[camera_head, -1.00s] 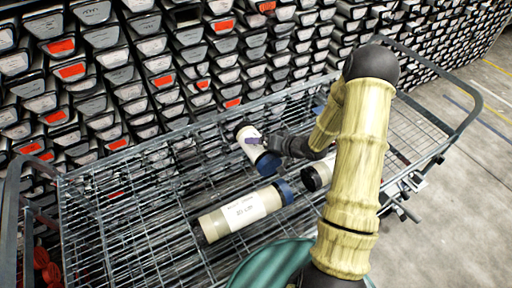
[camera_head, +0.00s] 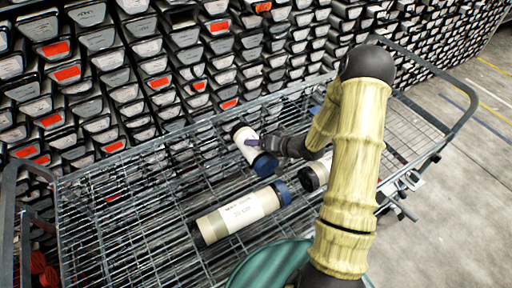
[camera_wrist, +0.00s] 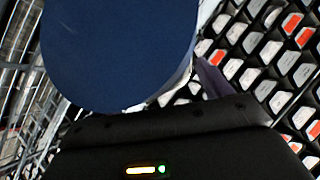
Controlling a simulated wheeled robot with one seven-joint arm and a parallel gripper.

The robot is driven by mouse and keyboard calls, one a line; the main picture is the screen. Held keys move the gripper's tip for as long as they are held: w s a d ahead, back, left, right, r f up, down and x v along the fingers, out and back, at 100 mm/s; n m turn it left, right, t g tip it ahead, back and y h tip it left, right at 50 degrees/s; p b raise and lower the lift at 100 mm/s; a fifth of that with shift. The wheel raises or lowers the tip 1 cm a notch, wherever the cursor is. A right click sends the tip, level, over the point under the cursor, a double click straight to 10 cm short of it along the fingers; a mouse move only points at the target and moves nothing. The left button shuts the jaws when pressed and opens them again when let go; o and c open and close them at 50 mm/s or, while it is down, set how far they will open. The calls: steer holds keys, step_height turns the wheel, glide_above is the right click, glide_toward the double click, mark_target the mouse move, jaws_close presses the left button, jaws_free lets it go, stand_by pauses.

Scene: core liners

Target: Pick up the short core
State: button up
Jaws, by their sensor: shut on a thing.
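The short core (camera_head: 246,143) is a pale tube with a dark cap at its upper end and a blue cap (camera_head: 265,165) at its lower end. It is tilted in the head view, over the wire cart (camera_head: 120,190). My gripper (camera_head: 254,143) is shut on it from the right, with a purple finger across its side. I cannot tell whether the core touches the mesh. In the wrist view the blue cap (camera_wrist: 120,50) fills the upper left, and a purple finger (camera_wrist: 212,78) shows beside it. The other finger is hidden.
A longer core (camera_head: 240,213) lies on the cart just below the short core. Another core (camera_head: 313,178) lies to the right, partly hidden by my arm. Racks of trays (camera_head: 150,80) stand close behind the cart. The cart's right end is mostly clear.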

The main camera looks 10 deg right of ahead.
steer(key=shift+r, duration=0.2)
step_height(320, 180, up, 10)
steer(key=shift+f+p, duration=0.1)
steer(key=shift+p, duration=0.4)
steer(key=shift+w+a, duration=0.1)
steer(key=shift+w, duration=0.05)
stand_by(0.5)
